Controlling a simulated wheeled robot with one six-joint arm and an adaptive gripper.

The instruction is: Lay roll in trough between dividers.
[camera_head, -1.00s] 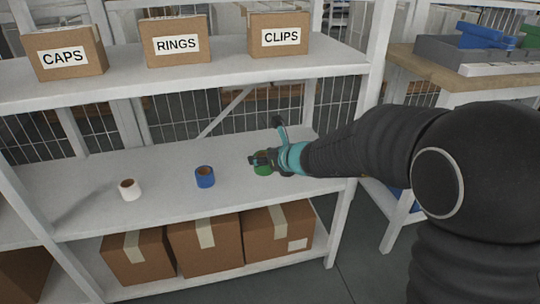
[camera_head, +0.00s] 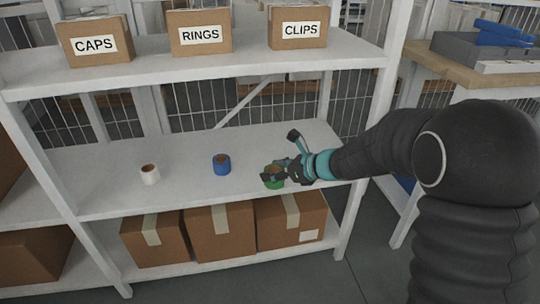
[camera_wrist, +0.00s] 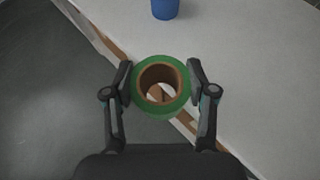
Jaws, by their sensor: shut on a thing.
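A green roll (camera_head: 273,183) with a brown core is between the fingers of my gripper (camera_head: 276,175) at the front edge of the middle shelf. In the wrist view the green roll (camera_wrist: 160,107) sits between both fingers of my gripper (camera_wrist: 161,88), which is shut on it. Through its core a bit of brown shows below. A blue roll (camera_head: 221,165) and a white roll (camera_head: 149,175) stand upright on the shelf to the left. The blue roll also shows in the wrist view (camera_wrist: 165,8). I see no trough or dividers that I can make out.
The middle shelf (camera_head: 110,203) is otherwise clear. Boxes marked CAPS (camera_head: 94,42), RINGS (camera_head: 200,33) and CLIPS (camera_head: 297,28) stand on the shelf above. Brown cartons (camera_head: 220,232) stand below. A workbench at right holds a grey tray (camera_head: 470,48) with blue items.

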